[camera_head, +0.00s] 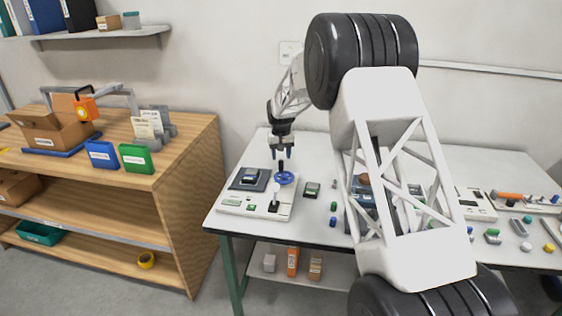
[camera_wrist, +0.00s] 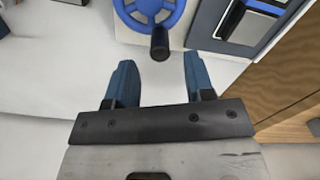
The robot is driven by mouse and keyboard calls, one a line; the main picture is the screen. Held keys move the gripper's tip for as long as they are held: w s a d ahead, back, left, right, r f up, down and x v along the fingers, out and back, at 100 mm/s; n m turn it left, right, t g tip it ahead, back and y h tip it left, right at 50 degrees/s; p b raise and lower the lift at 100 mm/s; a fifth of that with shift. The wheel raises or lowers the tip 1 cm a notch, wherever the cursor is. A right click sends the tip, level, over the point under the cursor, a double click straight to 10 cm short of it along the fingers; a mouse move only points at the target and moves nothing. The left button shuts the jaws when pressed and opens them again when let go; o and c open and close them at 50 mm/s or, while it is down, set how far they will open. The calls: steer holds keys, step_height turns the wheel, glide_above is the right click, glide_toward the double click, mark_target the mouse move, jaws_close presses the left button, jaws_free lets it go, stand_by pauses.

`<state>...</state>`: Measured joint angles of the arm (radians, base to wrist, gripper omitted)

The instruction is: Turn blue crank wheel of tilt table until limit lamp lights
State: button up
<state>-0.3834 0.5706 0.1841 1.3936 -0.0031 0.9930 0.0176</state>
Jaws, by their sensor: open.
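My gripper (camera_head: 282,156) is above the wheel in the head view. In the wrist view its blue fingertips (camera_wrist: 157,72) are apart and empty, with the handle beyond the gap between them. I cannot make out a lit limit lamp.
My own arm hides the middle of the white table (camera_head: 227,190). A small dark device (camera_head: 312,189) and small green and blue pieces stand right of the base. A wooden shelf unit (camera_head: 180,180) with boxes stands at the left.

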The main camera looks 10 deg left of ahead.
steer(key=shift+r, duration=1.6)
steer(key=shift+s+d+r, duration=0.2)
steer(key=shift+d+r, duration=0.15)
steer(key=shift+r, duration=0.05)
steer(key=s+d+r+m+t, duration=0.1)
steer(key=s+d+r, duration=0.9)
steer(key=s+d, duration=0.25)
steer(key=s+d+r+m, duration=0.1)
steer(key=s+d+r, duration=0.9)
steer(key=s+d, duration=0.3)
steer(key=s+d+f, duration=0.1)
steer(key=s+d, duration=0.2)
steer(key=s, duration=0.9)
steer(key=s+d+f+m+t, duration=0.1)
steer(key=s+d, duration=0.3)
steer(key=s, duration=0.9)
steer(key=s+d+f+m, duration=0.1)
steer(key=s+d, duration=0.3)
steer(key=s, duration=0.8)
steer(key=shift+s+d+f+t, duration=0.15)
steer(key=shift+d+f+t, duration=0.15)
steer(key=shift+f, duration=0.45)
